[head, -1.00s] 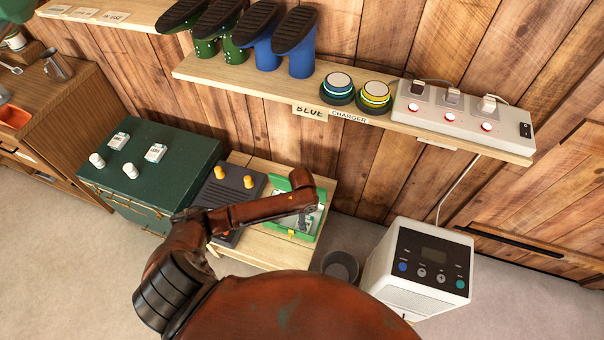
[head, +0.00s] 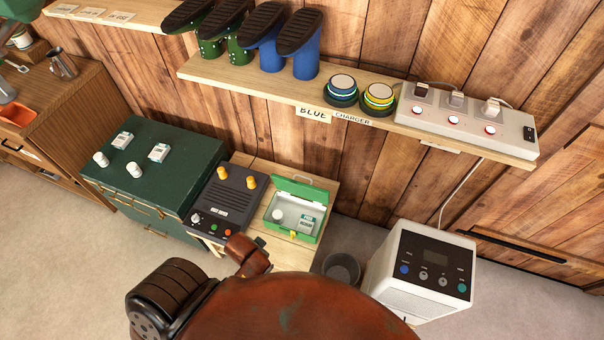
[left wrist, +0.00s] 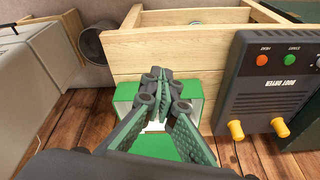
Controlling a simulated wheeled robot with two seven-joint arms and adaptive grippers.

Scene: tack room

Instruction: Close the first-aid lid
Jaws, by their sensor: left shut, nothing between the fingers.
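The green first-aid box (head: 291,224) sits on the small wooden table in the head view. Its lid (head: 298,192) stands open, tilted up at the wall side. A white round item and a small labelled packet lie in its white inside. In the left wrist view, turned upside down, my left gripper (left wrist: 160,92) is shut and empty. Its fingers overlap the green and white box (left wrist: 193,88), hiding part of it; I cannot tell whether they touch. In the head view my left gripper is hidden and only my arm shows low in the picture. My right gripper is not in view.
A dark boot dryer (head: 226,198) with yellow pegs stands left of the box. A green chest (head: 170,140) is farther left. A grey bin (head: 341,268) and a white machine (head: 425,262) stand to the right. A wall shelf (head: 350,100) runs above.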

